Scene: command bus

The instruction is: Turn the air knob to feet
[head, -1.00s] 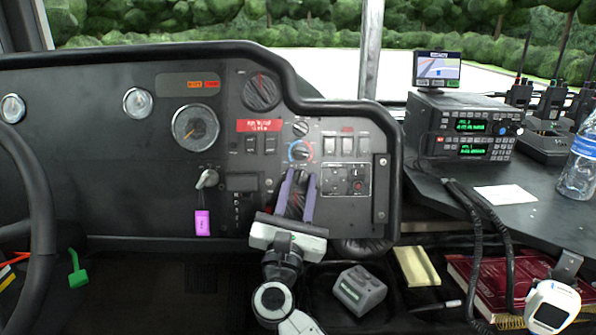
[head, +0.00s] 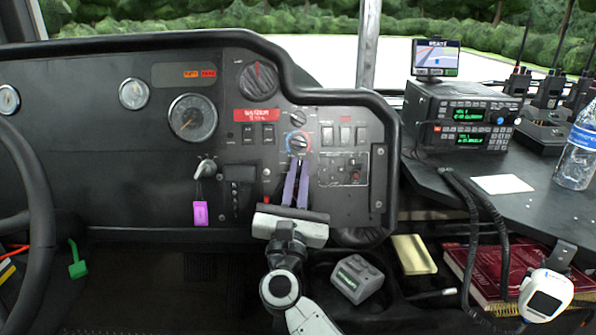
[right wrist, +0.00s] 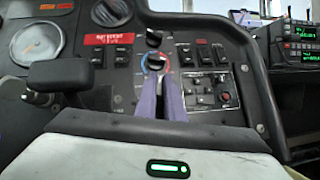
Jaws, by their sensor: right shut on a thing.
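The dash panel holds a column of small knobs. The upper black knob (head: 298,118) and the knob with a red and blue ring (head: 298,142) are in plain view, and both show in the right wrist view above my fingertips. My right gripper (head: 299,162) points up at the panel just below the ringed knob, its purple fingers drawn close together. It is shut on a small knob there, which I take as the air knob; the fingertips (right wrist: 161,80) hide it, so its pointer and the feet mark cannot be read. My left gripper is not in view.
A larger round knob (head: 258,80) and rocker switches (head: 345,136) surround the spot. A key with a purple tag (head: 201,213) hangs left. The padded dash rim (head: 393,150) curves around the right side. Radios (head: 468,125) and a bottle (head: 578,150) stand on the right shelf.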

